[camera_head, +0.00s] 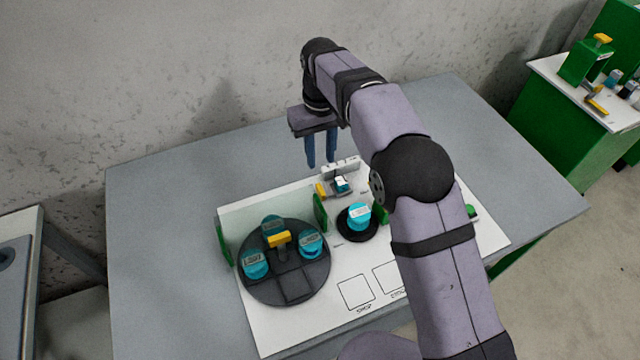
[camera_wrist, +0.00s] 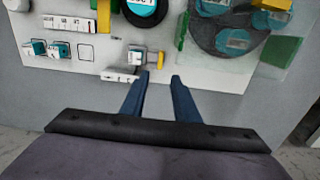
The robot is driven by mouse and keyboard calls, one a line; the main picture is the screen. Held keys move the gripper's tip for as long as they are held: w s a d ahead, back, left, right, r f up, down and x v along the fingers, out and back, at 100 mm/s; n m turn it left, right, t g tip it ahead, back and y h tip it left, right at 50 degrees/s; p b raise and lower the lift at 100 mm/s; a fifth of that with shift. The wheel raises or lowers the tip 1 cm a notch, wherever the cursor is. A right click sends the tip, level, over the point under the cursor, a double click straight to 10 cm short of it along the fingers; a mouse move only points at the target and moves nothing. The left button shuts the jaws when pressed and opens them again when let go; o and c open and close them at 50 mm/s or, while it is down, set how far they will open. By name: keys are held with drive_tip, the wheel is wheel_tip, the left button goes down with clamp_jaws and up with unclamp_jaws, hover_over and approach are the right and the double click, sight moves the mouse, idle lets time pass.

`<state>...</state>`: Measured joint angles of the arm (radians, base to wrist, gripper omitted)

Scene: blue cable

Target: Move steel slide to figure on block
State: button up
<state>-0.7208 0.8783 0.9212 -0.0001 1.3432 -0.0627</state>
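My gripper (camera_head: 321,161) is open and empty, its two blue fingers pointing down above the back edge of the white board (camera_head: 308,323). In the wrist view the open fingertips (camera_wrist: 160,79) have a clear gap between them. A small grey, steel-looking slide with a teal and white piece (camera_head: 341,186) sits on the board just below and right of the fingers; it also shows in the wrist view (camera_wrist: 137,57). A white block with small dark marks (camera_head: 342,165) stands behind it and also shows in the wrist view (camera_wrist: 119,74). The figures are too small to read.
A dark round turntable (camera_head: 297,296) with teal pieces and a yellow block (camera_head: 280,239) is on the board's left. A teal knob (camera_head: 358,215) on a black base and green upright plates (camera_head: 320,212) stand near the slide. The grey table (camera_head: 160,215) is clear at left.

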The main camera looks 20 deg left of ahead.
sight(321, 188)
drive_tip(key=shift+f+p, duration=1.45)
drive_tip(key=shift+f, duration=4.55)
clamp_jaws()
